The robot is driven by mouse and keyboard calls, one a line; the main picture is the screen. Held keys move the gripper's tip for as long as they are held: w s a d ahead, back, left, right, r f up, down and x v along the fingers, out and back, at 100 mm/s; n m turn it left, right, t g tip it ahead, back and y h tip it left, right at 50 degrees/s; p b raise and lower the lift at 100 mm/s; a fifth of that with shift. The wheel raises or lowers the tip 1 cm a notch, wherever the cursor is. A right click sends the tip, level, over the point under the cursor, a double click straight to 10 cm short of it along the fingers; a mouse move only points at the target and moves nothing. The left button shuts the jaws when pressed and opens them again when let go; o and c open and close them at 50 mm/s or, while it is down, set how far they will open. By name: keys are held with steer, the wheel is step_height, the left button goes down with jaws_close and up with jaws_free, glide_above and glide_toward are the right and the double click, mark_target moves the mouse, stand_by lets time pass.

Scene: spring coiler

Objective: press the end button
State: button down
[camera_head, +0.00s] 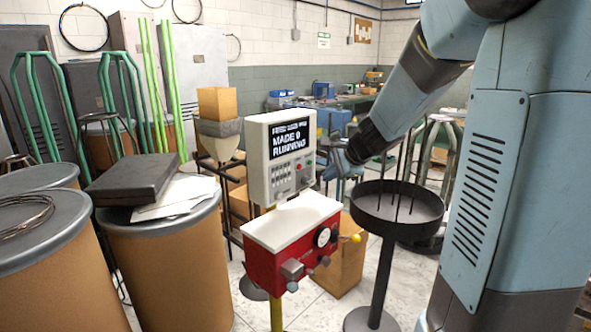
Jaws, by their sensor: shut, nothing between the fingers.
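A pale control box (257,165) stands upright in the middle, with a dark screen (290,141) that reads "MADE 9" and "RUNNING". Below the screen are rows of small keys, and small coloured buttons (307,163) sit at its right side. I cannot tell which one is the end button. My gripper (334,172) is just right of the box's front face, at about the height of the buttons. It is shut and appears empty. I cannot tell whether it touches the box; it seems apart from it.
A red coiler machine (262,268) with knobs and a white top stands below the box. A round dark tray (425,222) on a post is to its right. Brown drums (175,270) fill the left. A cardboard box (340,270) sits behind the machine.

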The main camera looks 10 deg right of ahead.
mark_target(299, 167)
steer(key=w+d+f+m, duration=0.2)
steer(key=w, duration=0.1)
steer(key=shift+w+d+f+m, duration=0.15)
steer(key=shift+f+m, duration=0.05)
steer(key=shift+m, duration=0.1)
steer(key=w+a, duration=0.5)
steer(key=w, duration=0.2)
steer(key=shift+a, duration=0.15)
stand_by(0.3)
steer(key=shift+w, duration=0.15)
stand_by(1.9)
steer(key=shift+w+a+r, duration=0.1)
steer(key=shift+w+a, duration=0.1)
steer(key=shift+w, duration=0.1)
steer(key=shift+w+a, duration=0.25)
steer(key=shift+w, duration=0.05)
stand_by(0.9)
steer(key=shift+s+d, duration=0.1)
steer(key=shift+s, duration=0.1)
steer(key=shift+s+d, duration=0.35)
steer(key=shift+s, duration=0.15)
